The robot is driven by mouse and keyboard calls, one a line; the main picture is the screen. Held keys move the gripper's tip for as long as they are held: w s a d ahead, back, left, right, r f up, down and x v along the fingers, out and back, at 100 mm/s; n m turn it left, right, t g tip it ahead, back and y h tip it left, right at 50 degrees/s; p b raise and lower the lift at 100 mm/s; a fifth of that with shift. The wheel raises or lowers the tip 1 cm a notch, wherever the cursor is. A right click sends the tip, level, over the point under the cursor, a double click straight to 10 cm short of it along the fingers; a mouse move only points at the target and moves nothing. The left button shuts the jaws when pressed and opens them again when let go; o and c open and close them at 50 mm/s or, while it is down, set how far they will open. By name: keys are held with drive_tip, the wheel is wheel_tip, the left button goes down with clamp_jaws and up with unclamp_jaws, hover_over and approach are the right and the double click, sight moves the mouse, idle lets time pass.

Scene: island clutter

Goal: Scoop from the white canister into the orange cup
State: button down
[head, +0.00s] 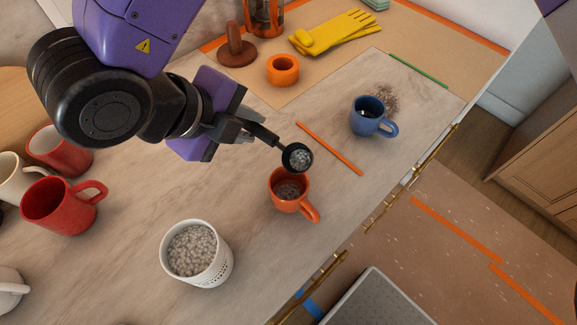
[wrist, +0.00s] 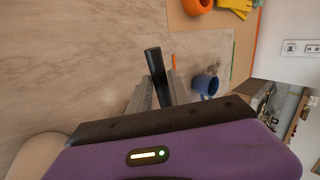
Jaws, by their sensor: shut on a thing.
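The white canister (head: 197,254) stands upright on the counter in the head view, filled with pale grey pellets. The orange cup (head: 288,195) stands upright up and to the right of it, with some dark grainy contents inside. My gripper (head: 240,128) is shut on the handle of a black scoop (head: 296,158). The scoop's bowl holds pale pellets and is above the far rim of the orange cup. In the wrist view the black scoop handle (wrist: 157,75) stands between the fingers; the bowl is hidden there.
A blue mug (head: 369,117) stands to the right, with spilled grains (head: 384,98) behind it. Red mugs (head: 62,203) stand at left. An orange ring-shaped holder (head: 283,69) and yellow gloves (head: 332,33) lie at the back. An orange strip (head: 330,148) is beside the scoop.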

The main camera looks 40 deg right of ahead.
drive_tip(key=shift+d, duration=0.1)
drive_tip(key=shift+d+r+y+p, duration=0.2)
drive_tip(key=shift+y+p, duration=0.25)
drive_tip(key=shift+y, duration=0.35)
drive_tip(key=shift+a+y, duration=0.1)
drive_tip(key=shift+y, duration=1.1)
drive_tip(key=shift+f+g, duration=0.1)
drive_tip(key=shift+g, duration=0.2)
drive_tip(key=shift+d+y, duration=0.2)
drive_tip(key=shift+y, duration=0.7)
drive_tip(key=shift+a+y, duration=0.2)
drive_tip(key=shift+y, duration=0.6)
drive_tip(key=shift+d+f+p, duration=0.1)
drive_tip(key=shift+d+p, duration=0.05)
drive_tip(key=shift+p, duration=0.15)
